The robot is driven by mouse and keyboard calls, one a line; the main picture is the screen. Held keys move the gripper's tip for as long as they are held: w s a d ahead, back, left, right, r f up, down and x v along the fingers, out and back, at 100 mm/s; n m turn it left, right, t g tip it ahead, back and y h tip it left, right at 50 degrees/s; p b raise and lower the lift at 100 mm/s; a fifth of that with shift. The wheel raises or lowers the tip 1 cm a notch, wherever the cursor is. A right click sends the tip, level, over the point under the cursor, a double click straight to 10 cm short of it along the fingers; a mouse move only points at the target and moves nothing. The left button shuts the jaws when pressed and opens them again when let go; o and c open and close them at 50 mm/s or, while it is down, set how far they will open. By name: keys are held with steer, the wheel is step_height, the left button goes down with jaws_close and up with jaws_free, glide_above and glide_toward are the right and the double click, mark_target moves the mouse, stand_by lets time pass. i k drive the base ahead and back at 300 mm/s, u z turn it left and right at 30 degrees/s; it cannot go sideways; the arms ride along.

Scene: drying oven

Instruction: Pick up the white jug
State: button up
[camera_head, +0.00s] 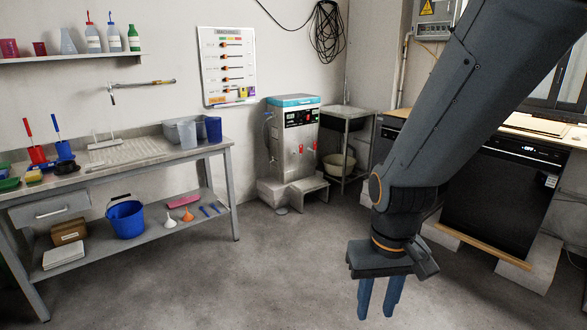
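A pale, whitish jug (187,136) stands on the left workbench near its right end, in the head view. It touches or nearly touches a blue jug (213,129) on its right and a grey-white tub (171,131) behind it. Its handle cannot be made out. My gripper (377,312) hangs at the lower right of the view, pointing down over the floor. Its two blue fingers are apart with floor showing between them, and it holds nothing. It is far to the right of the jug.
The workbench (140,156) has a drying rack and brushes on top, and a blue bucket (126,219) on its lower shelf. A water distiller-like machine (293,140) stands behind, a black oven (500,195) at right. The middle floor is clear.

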mark_target(186, 130)
steer(key=z, duration=0.4)
steer(key=i, duration=1.9)
steer(key=u, duration=0.15)
steer(key=i, duration=1.15)
steer(key=u, duration=1.8)
steer(key=i, duration=0.95)
steer(key=z, duration=0.1)
